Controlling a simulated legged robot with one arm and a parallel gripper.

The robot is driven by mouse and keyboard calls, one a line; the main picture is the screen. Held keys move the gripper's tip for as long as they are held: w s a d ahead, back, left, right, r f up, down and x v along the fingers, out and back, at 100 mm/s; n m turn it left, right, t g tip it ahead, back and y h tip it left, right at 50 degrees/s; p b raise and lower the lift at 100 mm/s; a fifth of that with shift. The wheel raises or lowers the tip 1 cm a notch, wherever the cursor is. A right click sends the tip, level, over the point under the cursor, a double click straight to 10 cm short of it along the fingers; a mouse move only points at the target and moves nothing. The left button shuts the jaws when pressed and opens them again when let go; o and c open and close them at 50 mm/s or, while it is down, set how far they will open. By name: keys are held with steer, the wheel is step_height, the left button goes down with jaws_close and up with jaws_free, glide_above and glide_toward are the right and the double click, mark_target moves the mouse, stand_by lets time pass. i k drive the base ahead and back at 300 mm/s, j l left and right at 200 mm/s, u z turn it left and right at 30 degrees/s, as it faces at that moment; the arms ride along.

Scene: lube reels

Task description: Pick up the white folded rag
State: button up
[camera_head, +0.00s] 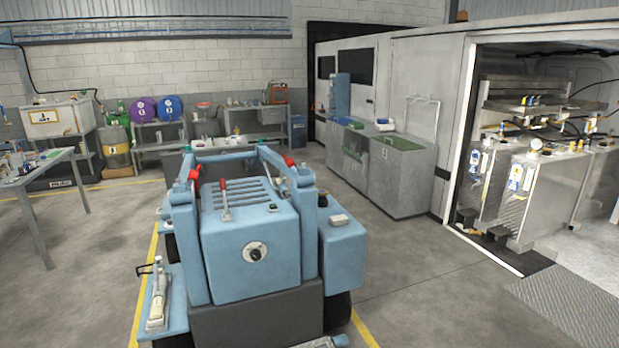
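A small pale, flat item (338,219) lies on top of the blue side box at the right of the blue machine. It may be the white folded rag, but it is too small to be sure. Another small white item (385,122) lies on the grey cabinet further back, and I cannot tell if it is cloth. A grey piece at the bottom edge of the view may be part of my arm. My gripper's fingers are not visible.
The blue machine (250,250) fills the middle foreground. A grey cabinet (397,180) with a green top stands behind it to the right, beside an open enclosure (540,150). A table (40,168) stands at left. The concrete floor right of the machine is clear.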

mark_target(340, 219)
steer(key=i+l+u, duration=0.25)
steer(key=i+l, duration=0.75)
steer(key=i, duration=0.15)
steer(key=i+l+u, duration=0.25)
steer(key=i+l, duration=0.8)
steer(key=l, duration=0.15)
